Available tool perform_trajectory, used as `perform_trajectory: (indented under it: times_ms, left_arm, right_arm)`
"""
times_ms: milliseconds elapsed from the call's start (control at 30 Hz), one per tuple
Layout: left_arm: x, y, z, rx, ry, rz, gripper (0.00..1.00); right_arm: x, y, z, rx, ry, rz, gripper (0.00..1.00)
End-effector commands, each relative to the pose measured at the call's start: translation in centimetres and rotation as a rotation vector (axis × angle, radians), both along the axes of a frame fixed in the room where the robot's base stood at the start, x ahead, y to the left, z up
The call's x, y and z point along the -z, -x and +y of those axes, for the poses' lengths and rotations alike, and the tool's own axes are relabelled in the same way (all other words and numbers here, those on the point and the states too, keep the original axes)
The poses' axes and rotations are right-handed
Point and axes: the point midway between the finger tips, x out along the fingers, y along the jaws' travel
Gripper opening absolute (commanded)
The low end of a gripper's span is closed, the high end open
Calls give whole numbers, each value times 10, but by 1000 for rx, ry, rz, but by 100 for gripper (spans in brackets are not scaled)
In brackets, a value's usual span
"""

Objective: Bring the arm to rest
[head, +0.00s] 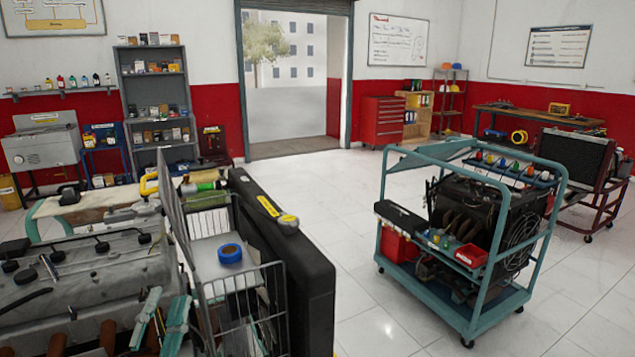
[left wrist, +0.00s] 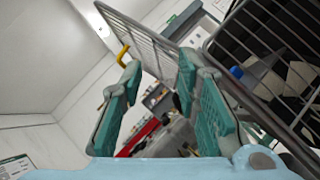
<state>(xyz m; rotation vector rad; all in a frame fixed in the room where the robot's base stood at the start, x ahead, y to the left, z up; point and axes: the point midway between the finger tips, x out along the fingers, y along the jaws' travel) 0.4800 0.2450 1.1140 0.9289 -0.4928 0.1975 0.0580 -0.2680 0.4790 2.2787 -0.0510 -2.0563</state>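My left gripper (head: 168,303) is low in the head view, at the left, with its teal fingers pointing up. It is beside the left side of the wire basket (head: 262,300) and in front of the grey engine (head: 85,275). In the left wrist view my left gripper (left wrist: 160,72) has its two teal fingers apart with nothing between them. The basket's wire mesh (left wrist: 148,42) shows close by the right finger; whether they touch I cannot tell. My right gripper is in neither view.
A blue tape roll (head: 230,254) is at the basket. A black panel (head: 305,285) with a yellow label stands right of it. A teal cart (head: 495,318) carrying an engine stands at the right. The tiled floor (head: 345,220) between is clear.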

Motion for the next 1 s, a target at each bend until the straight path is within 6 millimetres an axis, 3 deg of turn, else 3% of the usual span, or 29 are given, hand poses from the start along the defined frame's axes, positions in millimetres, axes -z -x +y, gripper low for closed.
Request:
perform_trajectory:
  times_ms: [167, 267, 400, 600, 700, 867, 1000]
  left_arm:
    - [56, 8, -38, -7, -401, 196, 30]
    - [104, 22, -56, 4, -717, 329, 30]
    - [178, 60, -67, 77, -1202, 515, 30]
    - [267, 147, -48, 333, -1838, 733, 30]
    - [292, 194, -31, 508, -2072, 806, 30]
    - [312, 269, -4, 835, -2334, 886, 30]
    - [377, 262, 3, 889, -2327, 911, 30]
  right_arm:
    - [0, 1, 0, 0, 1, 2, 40]
    - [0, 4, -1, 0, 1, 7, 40]
    - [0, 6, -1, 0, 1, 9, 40]
    - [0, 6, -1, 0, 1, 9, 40]
    - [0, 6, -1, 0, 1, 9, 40]
    - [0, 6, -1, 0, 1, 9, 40]
    - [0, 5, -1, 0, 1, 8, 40]
